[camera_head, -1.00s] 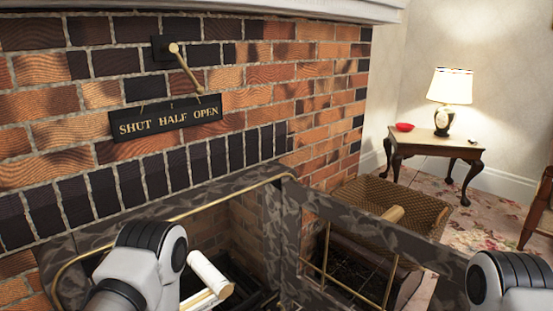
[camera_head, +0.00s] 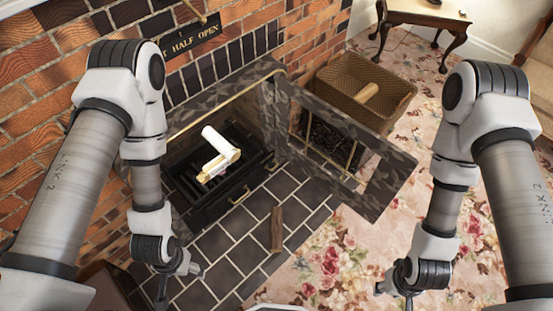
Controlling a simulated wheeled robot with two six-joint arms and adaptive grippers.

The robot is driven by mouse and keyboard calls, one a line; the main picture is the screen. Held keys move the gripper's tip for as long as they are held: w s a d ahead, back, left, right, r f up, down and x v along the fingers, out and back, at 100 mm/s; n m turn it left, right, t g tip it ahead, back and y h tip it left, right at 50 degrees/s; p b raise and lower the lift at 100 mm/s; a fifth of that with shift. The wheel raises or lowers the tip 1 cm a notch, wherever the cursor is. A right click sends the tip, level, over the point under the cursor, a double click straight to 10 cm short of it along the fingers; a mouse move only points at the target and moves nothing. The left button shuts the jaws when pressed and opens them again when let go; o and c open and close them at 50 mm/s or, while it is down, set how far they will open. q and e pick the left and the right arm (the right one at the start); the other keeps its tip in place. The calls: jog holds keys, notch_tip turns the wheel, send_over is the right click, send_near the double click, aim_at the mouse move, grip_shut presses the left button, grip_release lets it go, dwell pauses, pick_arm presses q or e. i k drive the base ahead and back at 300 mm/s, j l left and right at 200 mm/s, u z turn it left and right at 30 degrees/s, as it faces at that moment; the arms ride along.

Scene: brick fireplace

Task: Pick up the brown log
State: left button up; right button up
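The brown log (camera_head: 277,229) lies on the dark hearth tiles, in front of the open fireplace and near the rug's edge. My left gripper (camera_head: 182,285) is over the tiles, to the left of the log and nearer to me. Its fingers look spread, with nothing between them. My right gripper (camera_head: 394,294) is over the rug, to the right of the log and nearer to me. Its fingers also look spread and empty. Neither gripper touches the log.
Pale logs (camera_head: 218,153) sit in the fireplace grate (camera_head: 195,190). The fireplace's framed door (camera_head: 382,184) stands open to the right of the log. A wicker basket (camera_head: 335,78) with a tan log (camera_head: 367,94) is behind it. The flowered rug (camera_head: 335,262) is clear.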

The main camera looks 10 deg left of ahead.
aim_at(275, 225)
jog(key=k+u, duration=0.15)
jog(key=k, duration=0.4)
jog(key=i+l+u, duration=0.15)
jog(key=i+l, duration=0.95)
jog(key=l+u, duration=0.15)
jog(key=u, duration=1.15)
jog(key=i+l, duration=0.05)
